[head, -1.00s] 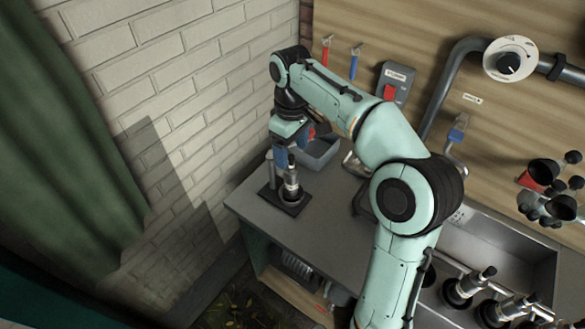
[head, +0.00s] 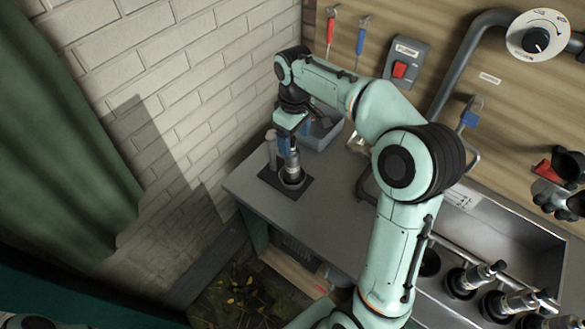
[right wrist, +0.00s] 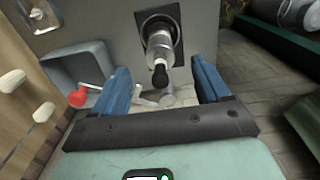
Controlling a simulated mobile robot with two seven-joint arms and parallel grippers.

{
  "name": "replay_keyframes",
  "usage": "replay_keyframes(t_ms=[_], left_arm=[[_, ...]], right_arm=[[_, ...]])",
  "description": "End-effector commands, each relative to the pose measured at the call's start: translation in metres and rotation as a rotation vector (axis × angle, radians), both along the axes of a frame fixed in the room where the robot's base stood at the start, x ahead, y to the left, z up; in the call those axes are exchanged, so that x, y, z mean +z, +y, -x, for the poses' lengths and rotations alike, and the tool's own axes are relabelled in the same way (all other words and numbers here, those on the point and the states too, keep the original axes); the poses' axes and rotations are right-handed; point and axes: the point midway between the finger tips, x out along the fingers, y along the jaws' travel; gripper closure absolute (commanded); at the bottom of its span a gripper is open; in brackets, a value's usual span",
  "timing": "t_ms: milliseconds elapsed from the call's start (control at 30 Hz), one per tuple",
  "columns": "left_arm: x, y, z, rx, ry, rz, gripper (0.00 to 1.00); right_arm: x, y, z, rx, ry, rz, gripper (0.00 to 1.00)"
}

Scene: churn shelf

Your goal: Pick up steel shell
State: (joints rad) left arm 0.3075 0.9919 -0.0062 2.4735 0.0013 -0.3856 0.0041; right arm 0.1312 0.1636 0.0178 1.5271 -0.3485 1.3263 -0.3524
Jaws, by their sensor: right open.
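The steel shell (head: 293,172) is a shiny upright cylinder with a dark top. It stands on a dark square plate (head: 272,180) at the left end of the counter. In the right wrist view the shell (right wrist: 161,45) is seen from above, with its black knob toward me. My right gripper (head: 287,146) is above the shell, pointing down. Its two blue fingers (right wrist: 159,64) are open, one on each side of the knob, with gaps and nothing held. Whether they reach down beside the shell's body is unclear. My left gripper is not seen.
A grey bin (head: 322,132) stands behind, near the wall. Several similar shells (head: 468,280) sit along a rack at the sink (head: 515,238). The counter (head: 325,205) right of the plate is clear.

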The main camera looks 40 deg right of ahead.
Motion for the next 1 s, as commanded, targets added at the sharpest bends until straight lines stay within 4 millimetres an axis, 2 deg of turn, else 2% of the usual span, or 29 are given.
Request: replay_keyframes(t_ms=[367, 667, 800, 900, 1000], left_arm=[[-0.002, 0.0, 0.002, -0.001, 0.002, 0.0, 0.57], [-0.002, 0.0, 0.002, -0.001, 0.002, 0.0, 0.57], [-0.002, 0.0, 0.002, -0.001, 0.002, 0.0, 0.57], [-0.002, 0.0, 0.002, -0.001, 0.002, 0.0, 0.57], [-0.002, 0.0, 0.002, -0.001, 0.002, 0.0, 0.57]], right_arm=[[-0.047, 0.001, -0.005, -0.001, 0.002, 0.0, 0.25], [-0.051, 0.001, -0.006, 0.0, -0.002, 0.0, 0.25], [-0.051, 0.001, -0.006, 0.0, -0.002, 0.0, 0.7], [-0.051, 0.001, -0.006, 0.0, -0.002, 0.0, 1.0], [-0.05, 0.001, -0.007, 0.0, -0.004, 0.0, 1.0]])
